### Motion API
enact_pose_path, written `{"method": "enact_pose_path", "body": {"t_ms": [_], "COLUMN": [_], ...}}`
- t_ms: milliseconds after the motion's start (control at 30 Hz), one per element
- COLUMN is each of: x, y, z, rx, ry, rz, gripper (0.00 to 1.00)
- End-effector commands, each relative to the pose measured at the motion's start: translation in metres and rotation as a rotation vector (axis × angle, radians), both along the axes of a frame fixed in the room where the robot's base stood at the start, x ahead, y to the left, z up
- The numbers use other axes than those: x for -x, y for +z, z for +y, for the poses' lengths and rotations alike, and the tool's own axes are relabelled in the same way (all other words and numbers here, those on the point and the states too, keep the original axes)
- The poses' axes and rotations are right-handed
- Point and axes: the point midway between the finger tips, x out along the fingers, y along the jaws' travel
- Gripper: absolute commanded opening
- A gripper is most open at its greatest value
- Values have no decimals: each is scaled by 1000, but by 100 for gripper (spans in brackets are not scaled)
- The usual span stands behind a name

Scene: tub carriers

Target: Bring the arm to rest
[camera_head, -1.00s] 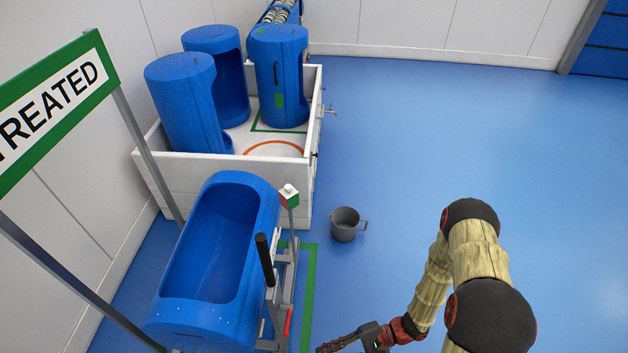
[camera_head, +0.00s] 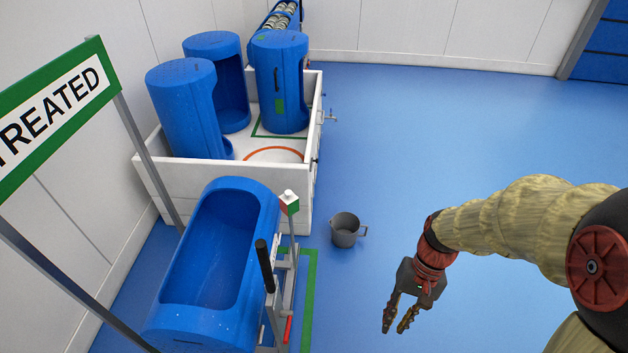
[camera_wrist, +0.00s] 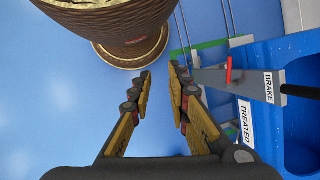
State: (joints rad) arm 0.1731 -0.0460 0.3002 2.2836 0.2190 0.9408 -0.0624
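My gripper (camera_head: 395,330) hangs over bare blue floor at the lower right of the head view, with its fingers pointing down. The fingers stand apart with a gap and nothing between them. The wrist view also shows my gripper (camera_wrist: 159,74) with an empty gap between the fingertips. My arm reaches in from the right edge, clear of the tub carrier to the left.
A blue tub (camera_head: 172,284) lies on a carrier with a black-gripped lever (camera_head: 265,265). Blue tubs stand in a white-walled bay (camera_head: 220,187). A TREATED sign (camera_head: 50,110) is at left. Floor at right is clear.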

Motion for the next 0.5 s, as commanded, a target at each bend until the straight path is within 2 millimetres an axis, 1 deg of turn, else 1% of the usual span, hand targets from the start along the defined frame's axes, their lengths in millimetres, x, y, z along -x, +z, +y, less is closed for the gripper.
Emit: {"method": "enact_pose_path", "body": {"t_ms": [33,233,367,400,500], "x": [-3,-7,-5,-4,1], "y": [17,79,119,132,162], "z": [-4,-16,-19,-19,-17], "rx": [34,151,209,223,250], "ry": [17,90,145,159,184], "rz": [-61,-282,-429,-475,-585], "gripper": [18,18,18,18,18]}}
